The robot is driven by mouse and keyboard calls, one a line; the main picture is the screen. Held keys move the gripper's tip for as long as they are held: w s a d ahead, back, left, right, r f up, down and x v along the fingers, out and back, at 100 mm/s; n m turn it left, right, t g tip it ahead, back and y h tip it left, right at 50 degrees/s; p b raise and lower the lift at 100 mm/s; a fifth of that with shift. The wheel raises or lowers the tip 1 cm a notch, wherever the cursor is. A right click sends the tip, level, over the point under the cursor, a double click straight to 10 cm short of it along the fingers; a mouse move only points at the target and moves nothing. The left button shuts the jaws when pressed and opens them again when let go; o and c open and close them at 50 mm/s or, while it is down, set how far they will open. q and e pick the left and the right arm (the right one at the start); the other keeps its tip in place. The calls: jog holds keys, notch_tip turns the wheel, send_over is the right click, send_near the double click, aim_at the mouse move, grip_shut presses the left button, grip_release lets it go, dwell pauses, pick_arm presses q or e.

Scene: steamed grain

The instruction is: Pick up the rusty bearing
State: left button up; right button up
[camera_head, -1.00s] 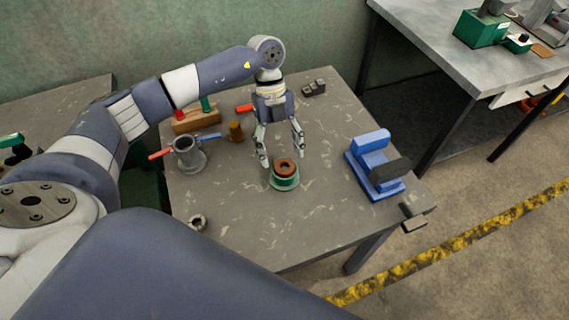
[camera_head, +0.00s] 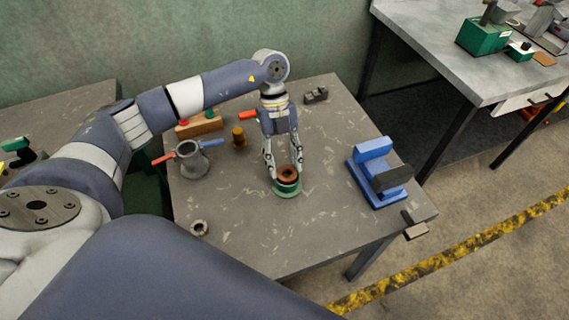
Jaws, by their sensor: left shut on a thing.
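The rusty bearing (camera_head: 288,174) is a brown-orange ring sitting on top of a round green base (camera_head: 286,189) near the middle of the worktable. My left gripper (camera_head: 285,170) points down over it, with one finger on each side of the bearing. The fingers are shut on the bearing, which still appears to be at the green base; I cannot tell whether it is lifted at all. My right gripper does not show.
A wooden block (camera_head: 200,126) stands at the back. The front of the table is mostly clear.

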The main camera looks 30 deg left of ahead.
pick_arm(q)
notch_tip(320, 180, up, 3)
jog(key=shift+w+f+b, duration=0.1)
jog(key=shift+b, duration=0.4)
jog(key=s+a+r+b, duration=0.1)
jog(key=s+a, duration=0.1)
jog(key=s, duration=0.5)
jog(key=s+a+r+b, duration=0.1)
jog(key=s+a+b, duration=0.1)
jog(key=s, duration=0.6)
jog(key=shift+s+a, duration=0.2)
jog(key=shift+a, duration=0.3)
